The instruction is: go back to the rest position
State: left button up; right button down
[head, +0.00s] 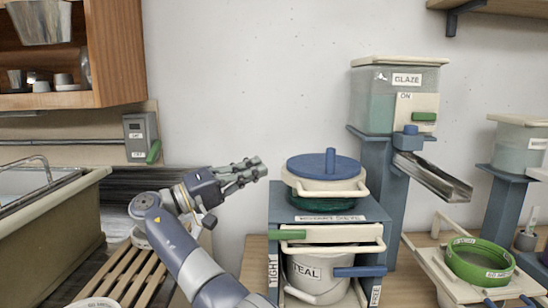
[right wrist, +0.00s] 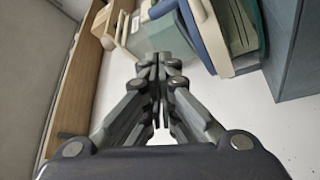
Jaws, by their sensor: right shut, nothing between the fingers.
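My right gripper (head: 250,172) is shut and empty in the head view, raised over the left side of the bench and pointing right. Its tips are just left of a lidded bucket (head: 325,186) with a blue knob lid, apart from it. In the right wrist view the closed fingers (right wrist: 158,75) point at a pale wall, with nothing between them. My left gripper is not in view.
A glaze dispenser (head: 372,105) with a metal chute (head: 432,176) is behind right. A green ring (head: 480,262) is at right, a slatted rack (head: 120,278) at left.

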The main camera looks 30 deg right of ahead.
jog(key=shift+v, duration=1.65)
